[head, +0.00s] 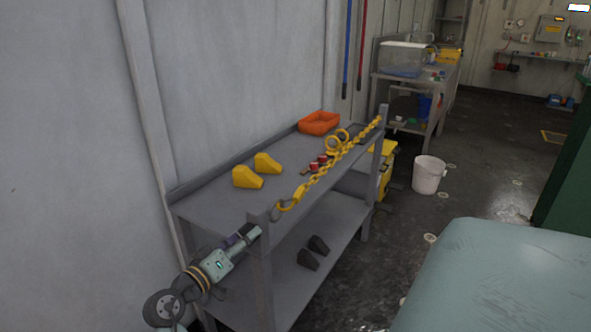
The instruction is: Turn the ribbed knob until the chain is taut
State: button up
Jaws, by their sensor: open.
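I cannot make out the ribbed knob for certain. My gripper (252,232) is at the near end of the bench, just below the top's edge and close to the near corner post. Its fingers are small in this view, and it holds nothing that I can see.
Two yellow wedges (248,177), small red pieces (318,163), yellow rings (338,140) and an orange tray (319,122) lie on the bench. Dark wedges (309,259) lie on its lower shelf. A white bucket (429,174) stands on the floor, which is open around it.

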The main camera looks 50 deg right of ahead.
jog(key=shift+n, duration=1.2)
jog(key=n, duration=1)
jog(key=shift+n, duration=0.4)
jog(key=n, duration=0.3)
jog(key=shift+n, duration=0.4)
jog(key=shift+c, duration=0.4)
